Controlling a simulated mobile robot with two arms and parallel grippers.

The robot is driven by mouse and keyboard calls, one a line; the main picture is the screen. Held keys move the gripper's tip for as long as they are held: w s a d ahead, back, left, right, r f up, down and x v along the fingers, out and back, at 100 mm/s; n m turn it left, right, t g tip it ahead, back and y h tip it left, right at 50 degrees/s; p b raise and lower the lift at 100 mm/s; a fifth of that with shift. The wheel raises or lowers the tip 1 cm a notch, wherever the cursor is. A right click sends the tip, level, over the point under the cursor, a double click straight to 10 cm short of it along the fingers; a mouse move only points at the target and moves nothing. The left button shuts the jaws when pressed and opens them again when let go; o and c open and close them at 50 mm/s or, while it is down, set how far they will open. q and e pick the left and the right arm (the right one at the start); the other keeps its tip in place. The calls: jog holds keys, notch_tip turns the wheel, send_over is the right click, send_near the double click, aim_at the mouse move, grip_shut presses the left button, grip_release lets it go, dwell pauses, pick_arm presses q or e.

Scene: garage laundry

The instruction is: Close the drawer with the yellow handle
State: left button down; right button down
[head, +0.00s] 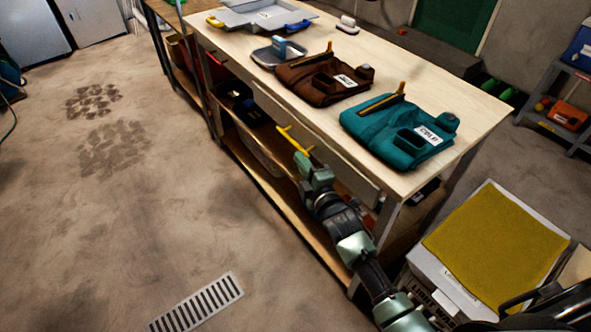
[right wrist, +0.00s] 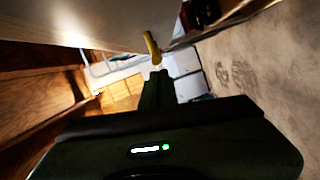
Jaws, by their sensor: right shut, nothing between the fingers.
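The drawer (head: 345,170) sits under the top of the wooden workbench, and its pale front faces the open floor. Its yellow handle (head: 291,138) shows on the front; I cannot tell how far the drawer stands out. My right gripper (head: 302,160) is shut and empty, with its tip close to the near end of the handle; I cannot tell if they touch. In the right wrist view the yellow handle (right wrist: 151,46) is just beyond the shut fingertips (right wrist: 156,75). My left gripper is in neither view.
A box with a yellow top (head: 500,240) stands at right. A floor grate (head: 200,305) lies left of my arm.

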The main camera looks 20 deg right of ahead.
aim_at(315, 153)
jog(key=shift+w+d, duration=0.1)
jog(key=shift+d, duration=0.1)
jog(key=d, duration=0.1)
jog(key=w+d, duration=0.1)
jog(key=d, duration=0.2)
jog(key=shift+w, duration=0.25)
jog(key=shift+r, duration=0.1)
